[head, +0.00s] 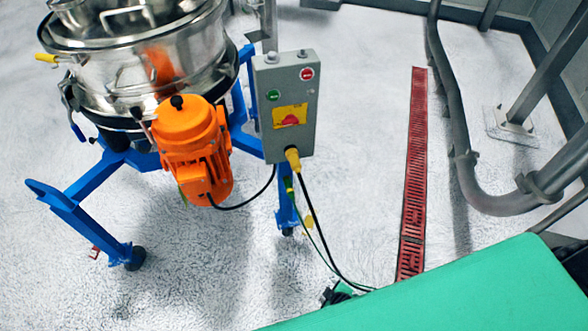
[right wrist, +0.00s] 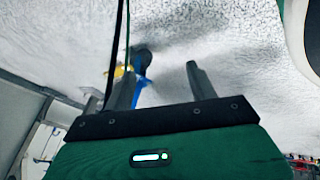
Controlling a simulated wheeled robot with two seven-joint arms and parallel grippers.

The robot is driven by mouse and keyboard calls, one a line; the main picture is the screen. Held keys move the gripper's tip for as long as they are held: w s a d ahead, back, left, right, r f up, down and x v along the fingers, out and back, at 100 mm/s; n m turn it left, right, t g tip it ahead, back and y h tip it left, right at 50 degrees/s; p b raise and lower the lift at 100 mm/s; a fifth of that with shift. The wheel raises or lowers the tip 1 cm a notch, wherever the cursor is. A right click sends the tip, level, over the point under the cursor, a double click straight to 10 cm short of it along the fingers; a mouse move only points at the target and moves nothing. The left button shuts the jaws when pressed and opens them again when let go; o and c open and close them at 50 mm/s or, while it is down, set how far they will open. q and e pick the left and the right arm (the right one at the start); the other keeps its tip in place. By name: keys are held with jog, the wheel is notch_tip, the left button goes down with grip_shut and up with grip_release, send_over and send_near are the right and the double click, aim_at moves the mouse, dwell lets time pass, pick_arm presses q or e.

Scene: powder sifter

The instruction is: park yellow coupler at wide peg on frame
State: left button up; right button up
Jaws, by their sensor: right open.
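The yellow coupler (head: 293,159) is plugged into the underside of the grey control box (head: 287,105) in the head view, with a black cable hanging from it. The box is on the blue frame (head: 92,186). In the right wrist view a blurred yellow piece and a blue leg (right wrist: 143,90) show beyond my right gripper (right wrist: 160,80). It is open, with nothing between its fingers. My left gripper is not in view.
An orange motor (head: 192,145) hangs beside the steel sifter bowl (head: 150,60). Black and green cables (head: 318,235) run down to the floor area, and cables cross near my right gripper's left finger. A red drain grate (head: 413,175) and grey pipe (head: 458,130) lie right.

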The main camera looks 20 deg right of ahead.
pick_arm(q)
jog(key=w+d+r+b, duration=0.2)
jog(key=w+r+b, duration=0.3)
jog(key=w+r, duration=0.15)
pick_arm(e)
jog(key=w+a+r+n+t, duration=0.1)
jog(key=w+r+n+t, duration=0.1)
jog(key=w+r, duration=0.35)
jog(key=w+a+r+n+t, duration=0.1)
jog(key=w+r+t, duration=0.15)
jog(key=w, duration=0.55)
pick_arm(q)
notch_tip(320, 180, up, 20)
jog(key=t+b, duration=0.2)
jog(key=b, duration=0.5)
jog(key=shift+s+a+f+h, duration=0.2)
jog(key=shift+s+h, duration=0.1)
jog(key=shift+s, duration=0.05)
pick_arm(e)
jog(key=n+t, duration=0.7)
send_near(294, 159)
jog(key=shift+w+f+h, duration=0.4)
jog(key=shift+w+f, duration=0.4)
jog(key=shift+w, duration=0.2)
jog(key=shift+w, duration=0.1)
